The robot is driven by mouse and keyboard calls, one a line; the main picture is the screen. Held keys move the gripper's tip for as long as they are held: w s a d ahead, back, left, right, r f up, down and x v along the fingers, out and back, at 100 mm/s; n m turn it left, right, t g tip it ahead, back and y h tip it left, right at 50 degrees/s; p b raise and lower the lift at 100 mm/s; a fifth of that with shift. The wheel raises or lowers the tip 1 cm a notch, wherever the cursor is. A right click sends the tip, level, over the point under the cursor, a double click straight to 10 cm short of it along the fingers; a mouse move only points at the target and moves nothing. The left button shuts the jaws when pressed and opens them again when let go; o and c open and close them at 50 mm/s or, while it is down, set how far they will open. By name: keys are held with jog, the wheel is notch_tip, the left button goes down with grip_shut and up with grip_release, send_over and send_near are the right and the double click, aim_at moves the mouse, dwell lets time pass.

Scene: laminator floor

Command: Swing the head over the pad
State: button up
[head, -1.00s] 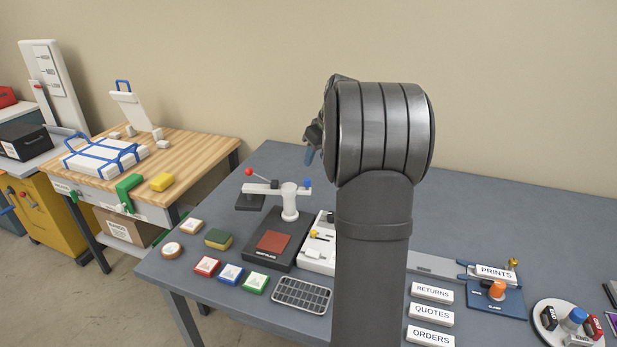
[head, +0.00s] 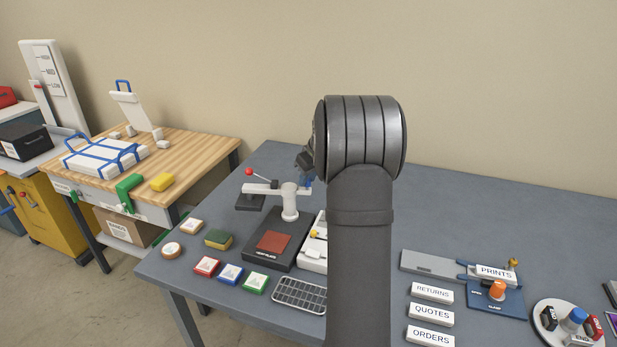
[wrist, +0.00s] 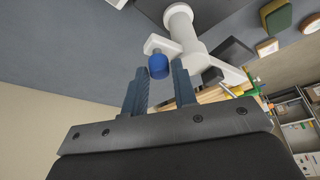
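The swing press has a white post (head: 289,203) and a white arm (head: 262,188) with a red ball handle (head: 249,171). Its dark flat head (head: 250,202) hangs at the arm's left end, behind and left of the pad, not over it. The red-brown pad (head: 273,241) lies on the black heat plate base in front of the post. The arm's other end has a blue knob (wrist: 158,67). My gripper (wrist: 160,66) is open, with the knob between its fingertips and gaps showing on both sides. In the head view my arm partly hides the gripper.
Coloured blocks (head: 230,273) and a dark grid tray (head: 299,295) lie in front of the base. A white unit (head: 315,245) stands right of it, partly behind my arm. Label blocks (head: 432,313) lie further right. The table behind the press is clear.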

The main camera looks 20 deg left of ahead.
grip_shut()
jog(key=shift+w, duration=0.15)
jog(key=w+a+n+g, duration=0.4)
jog(key=a+n+g, duration=0.1)
jog(key=n, duration=1)
jog(key=shift+w+a+g+h, duration=0.25)
jog(key=shift+w+g+h, duration=0.05)
jog(key=shift+w+h, duration=0.1)
jog(key=shift+s, duration=0.1)
jog(key=shift+o, duration=2.4)
grip_release()
